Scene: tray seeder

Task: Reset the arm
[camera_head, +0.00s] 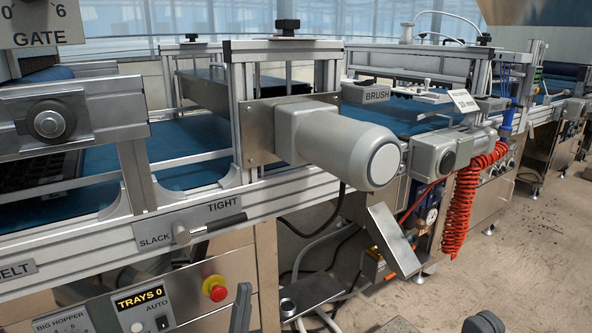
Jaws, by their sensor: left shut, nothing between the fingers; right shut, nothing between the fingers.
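My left gripper (242,308) shows as a dark upright piece at the bottom edge, in front of the machine's lower panel, right of the red stop button. It is shut and holds nothing. My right gripper (485,322) shows only as a small dark part at the bottom edge, right of the middle, over the floor. It is shut and empty. Most of both arms lies below the picture.
The tray seeder line runs from left to right, with a blue belt (185,145), a grey motor (340,146) sticking out toward me, and a SLACK/TIGHT lever (190,232). A red stop button (215,288) and coiled red hose (464,210) face me. Floor (530,250) is open at right.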

